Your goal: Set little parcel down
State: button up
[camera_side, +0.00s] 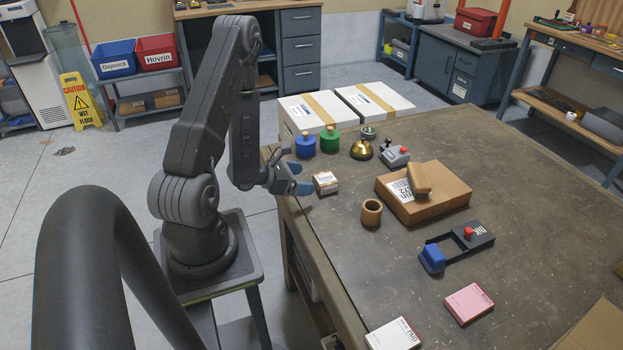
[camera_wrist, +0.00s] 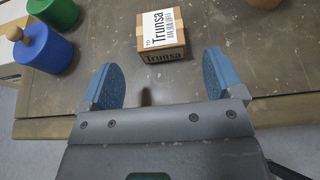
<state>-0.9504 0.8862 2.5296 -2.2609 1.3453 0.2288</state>
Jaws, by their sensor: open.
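A small cardboard parcel with a white "Trunsa" label (camera_side: 326,183) sits on the table near its left edge. It also shows ahead of my fingers in the wrist view (camera_wrist: 162,38). My gripper (camera_side: 296,180) is at the table's left edge, just left of this parcel. Its two blue fingers are spread apart with nothing between them (camera_wrist: 162,80). The parcel is beyond the fingertips and apart from them.
Blue (camera_side: 306,146) and green (camera_side: 330,140) knobbed weights stand behind the parcel. A brown cylinder (camera_side: 371,212) is to its right. A flat cardboard box (camera_side: 445,192) carries a small brown block (camera_side: 419,178). The table's front left (camera_side: 345,270) is bare.

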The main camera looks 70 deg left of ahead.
jog(key=w+d+r+m+g+h, duration=0.3)
jog(key=d+r+m+h, duration=0.2)
jog(key=d+r+m, duration=0.35)
jog(key=w+d+r+m+g+h, duration=0.3)
jog(key=d+r+m+h, duration=0.3)
jog(key=d+r+m, duration=0.3)
jog(key=s+d+r+m+g+y, duration=0.55)
jog(key=s+d+m, duration=0.25)
jog(key=d+m, duration=0.3)
jog(key=s+a+r+m+t+y, duration=0.2)
jog(key=s+r+m+t+y, duration=0.1)
jog(key=s+r+m+y, duration=0.2)
jog(key=shift+r+m, duration=0.2)
jog(key=shift+m, duration=1.05)
